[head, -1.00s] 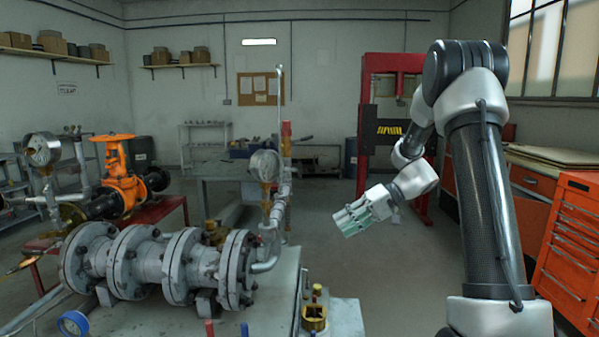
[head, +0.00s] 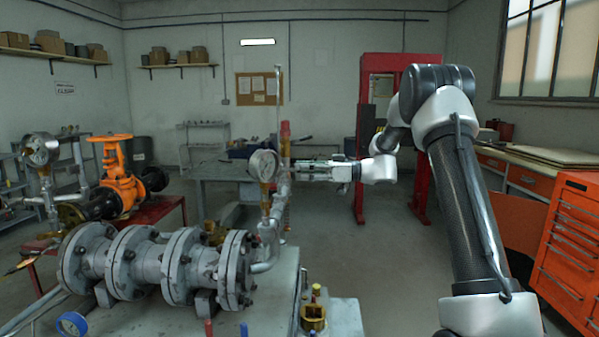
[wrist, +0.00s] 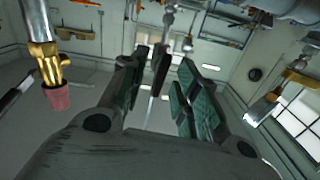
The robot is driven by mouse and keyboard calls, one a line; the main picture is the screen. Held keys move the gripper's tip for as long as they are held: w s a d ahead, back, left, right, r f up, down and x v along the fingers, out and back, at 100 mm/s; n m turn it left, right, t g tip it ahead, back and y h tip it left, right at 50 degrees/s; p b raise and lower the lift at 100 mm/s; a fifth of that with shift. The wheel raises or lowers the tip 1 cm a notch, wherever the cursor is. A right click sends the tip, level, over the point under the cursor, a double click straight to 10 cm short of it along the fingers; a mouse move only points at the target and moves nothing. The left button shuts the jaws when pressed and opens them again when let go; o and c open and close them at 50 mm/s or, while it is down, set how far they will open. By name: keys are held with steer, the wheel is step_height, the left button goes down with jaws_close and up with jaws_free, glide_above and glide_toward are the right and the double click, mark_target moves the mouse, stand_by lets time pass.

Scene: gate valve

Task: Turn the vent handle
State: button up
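A thin upright pipe (head: 278,95) rises behind the round gauge (head: 264,167) in the head view. A red fitting (head: 286,130) sits beside it, with brass below. I cannot clearly make out which part is the vent handle. My gripper (head: 300,168) is level, pointing left, with its fingertips close to the pipework just below the red fitting. I cannot tell whether they touch it. In the wrist view my fingers with green pads (wrist: 160,85) are spread apart, and nothing is clearly held between them. A brass fitting with a pinkish-red end (wrist: 57,97) shows to their left.
A grey flanged pipe assembly (head: 148,266) fills the front left. An orange valve (head: 120,178) stands behind it. A red press frame (head: 418,190) is behind my arm, and an orange drawer cabinet (head: 570,245) stands at right. The floor between is clear.

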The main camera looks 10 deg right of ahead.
steer(key=shift+w+a, duration=0.2)
steer(key=shift+a, duration=0.5)
jaws_close()
